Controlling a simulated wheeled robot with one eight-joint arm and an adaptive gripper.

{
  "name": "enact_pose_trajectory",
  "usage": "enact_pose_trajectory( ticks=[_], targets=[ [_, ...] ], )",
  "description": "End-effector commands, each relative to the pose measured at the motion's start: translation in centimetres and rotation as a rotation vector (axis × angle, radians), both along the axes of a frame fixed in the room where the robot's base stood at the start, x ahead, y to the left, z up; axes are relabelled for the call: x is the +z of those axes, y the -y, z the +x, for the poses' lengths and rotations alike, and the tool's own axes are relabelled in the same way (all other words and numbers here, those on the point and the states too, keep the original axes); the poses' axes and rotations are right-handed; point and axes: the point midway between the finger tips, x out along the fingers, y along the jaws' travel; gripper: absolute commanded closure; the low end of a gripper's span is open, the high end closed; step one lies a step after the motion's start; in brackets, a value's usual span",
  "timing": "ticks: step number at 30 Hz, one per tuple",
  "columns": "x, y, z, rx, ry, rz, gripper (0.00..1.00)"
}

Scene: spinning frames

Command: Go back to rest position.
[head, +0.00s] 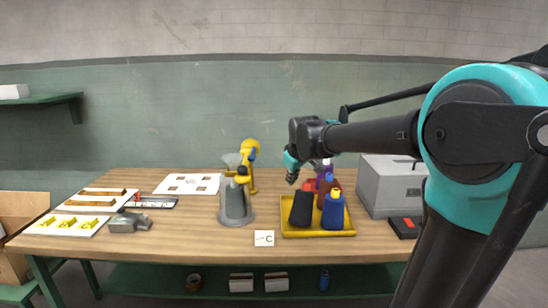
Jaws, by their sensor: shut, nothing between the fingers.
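My arm reaches in from the right side of the head view. My gripper (291,178) is small in this view and points down at the arm's far end. It is shut and holds nothing. It hangs above the back left of a yellow tray (318,234), apart from the bottles in the tray.
A grey cone-shaped stand (235,207) and a yellow device (250,155) stand left of the tray. A card marked C (264,238) lies in front. A grey box (388,187) stands right. White boards (188,184) and a metal block (129,223) lie left on the wooden table (185,245).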

Motion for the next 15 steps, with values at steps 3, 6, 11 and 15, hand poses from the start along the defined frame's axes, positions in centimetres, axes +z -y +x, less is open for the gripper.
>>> enact_pose_trajectory(
  ticks=[3,6,11,15],
  targets=[
    [-3.5,2.9,-3.2,-0.092,-0.032,0.032,1.00],
    [-7.3,5.6,-7.2,-0.198,-0.068,0.069,1.00],
    [-14.0,9.6,-15.1,-0.386,-0.128,0.137,1.00],
    [-18.7,11.7,-21.3,-0.524,-0.170,0.185,1.00]
  ],
)
